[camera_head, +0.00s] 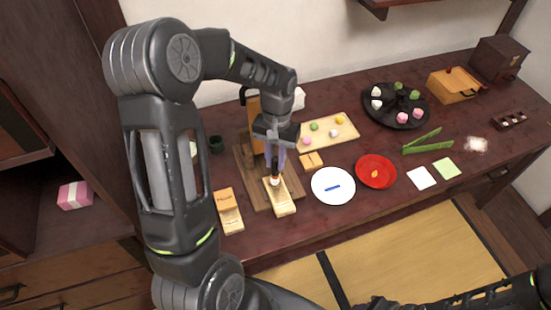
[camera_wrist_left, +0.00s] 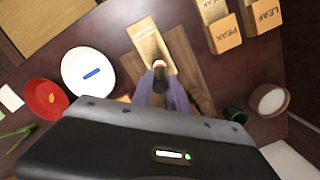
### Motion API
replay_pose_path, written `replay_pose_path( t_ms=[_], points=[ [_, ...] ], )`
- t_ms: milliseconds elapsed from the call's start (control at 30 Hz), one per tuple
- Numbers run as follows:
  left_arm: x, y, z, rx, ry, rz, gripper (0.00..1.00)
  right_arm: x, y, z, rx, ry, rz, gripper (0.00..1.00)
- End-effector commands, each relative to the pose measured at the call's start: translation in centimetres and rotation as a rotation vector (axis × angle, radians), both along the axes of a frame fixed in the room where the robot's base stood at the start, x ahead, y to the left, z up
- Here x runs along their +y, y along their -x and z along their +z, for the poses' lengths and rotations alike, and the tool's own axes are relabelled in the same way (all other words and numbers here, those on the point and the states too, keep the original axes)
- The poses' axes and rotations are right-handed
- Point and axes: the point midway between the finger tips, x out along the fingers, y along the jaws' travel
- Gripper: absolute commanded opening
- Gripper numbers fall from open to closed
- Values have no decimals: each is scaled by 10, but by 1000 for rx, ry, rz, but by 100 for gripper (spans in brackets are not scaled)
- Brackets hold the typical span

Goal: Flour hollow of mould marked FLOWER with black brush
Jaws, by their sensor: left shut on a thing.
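My left gripper (camera_head: 276,152) points down over the wooden board (camera_head: 253,178) and is shut on the black brush (camera_head: 275,173). The brush is upright, its pale tip low over a light wooden mould (camera_head: 285,208) at the board's front edge. In the left wrist view the gripper fingers (camera_wrist_left: 163,92) flank the dark brush (camera_wrist_left: 160,71), its tip at the near end of the mould (camera_wrist_left: 147,38). I cannot tell whether the tip touches. The marking on this mould is too small to read. The hollow is partly hidden by the brush. My right gripper is out of view.
A bowl of white powder (camera_wrist_left: 271,100) stands beside a dark green cup (camera_head: 217,144). Another mould (camera_head: 231,222) lies left of the board. A white plate (camera_head: 333,197) with a blue stick, a red dish (camera_head: 375,184) and a sweets tray (camera_head: 345,128) lie to the right.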

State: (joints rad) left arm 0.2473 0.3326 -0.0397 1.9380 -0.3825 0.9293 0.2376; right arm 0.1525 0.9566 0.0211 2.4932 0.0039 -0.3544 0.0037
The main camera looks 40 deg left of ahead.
Motion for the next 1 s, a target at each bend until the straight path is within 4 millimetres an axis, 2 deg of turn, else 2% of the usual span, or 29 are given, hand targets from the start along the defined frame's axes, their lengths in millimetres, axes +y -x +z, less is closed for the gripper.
replay_pose_path(
  t_ms=[1000],
  points=[
    [0,0,-15,0,0,0,0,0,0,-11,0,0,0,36]
  ],
)
